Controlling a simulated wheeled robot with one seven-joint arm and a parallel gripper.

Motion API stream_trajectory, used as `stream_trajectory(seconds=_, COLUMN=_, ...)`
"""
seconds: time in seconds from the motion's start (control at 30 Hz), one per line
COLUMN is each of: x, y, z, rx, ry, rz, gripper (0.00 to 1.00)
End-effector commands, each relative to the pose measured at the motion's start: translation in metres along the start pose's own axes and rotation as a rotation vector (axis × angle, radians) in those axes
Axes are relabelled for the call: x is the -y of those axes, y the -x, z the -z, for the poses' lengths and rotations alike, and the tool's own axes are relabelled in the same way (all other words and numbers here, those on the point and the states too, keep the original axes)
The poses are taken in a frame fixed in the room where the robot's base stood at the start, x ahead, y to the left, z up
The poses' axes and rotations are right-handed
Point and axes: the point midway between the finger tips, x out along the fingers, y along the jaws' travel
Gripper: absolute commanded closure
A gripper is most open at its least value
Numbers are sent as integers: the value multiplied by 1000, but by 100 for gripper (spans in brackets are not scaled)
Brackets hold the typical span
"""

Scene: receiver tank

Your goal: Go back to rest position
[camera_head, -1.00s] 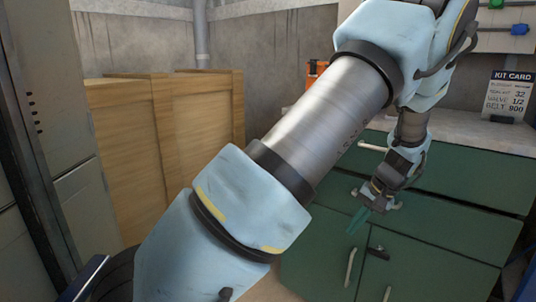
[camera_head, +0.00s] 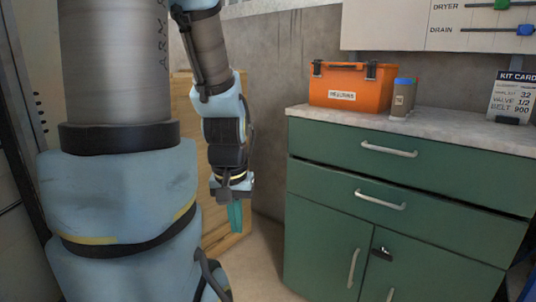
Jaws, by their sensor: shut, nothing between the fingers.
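My gripper (camera_head: 235,216) hangs pointing down at the end of my arm, left of the green cabinet. Its teal fingers are shut and hold nothing. It is apart from the cabinet and in front of the wooden crates. My own arm fills the left of the view and hides much of what lies behind it.
The green cabinet (camera_head: 330,215) has shut drawers and doors with metal handles. A wooden crate (camera_head: 183,110) stands behind my arm. Bare floor (camera_head: 262,262) shows between crate and cabinet.

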Motion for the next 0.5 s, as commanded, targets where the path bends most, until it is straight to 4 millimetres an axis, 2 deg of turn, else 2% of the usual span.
stream_trajectory(seconds=0.03, x=-2, y=17, z=5, rx=0, ry=-4, rz=-1, gripper=100)
stream_trajectory(seconds=0.27, x=-2, y=56, z=11, rx=1, ry=-5, rz=0, gripper=100)
stream_trajectory(seconds=0.37, x=-2, y=78, z=14, rx=1, ry=-5, rz=0, gripper=100)
stream_trajectory(seconds=0.5, x=-2, y=118, z=20, rx=2, ry=-5, rz=0, gripper=100)
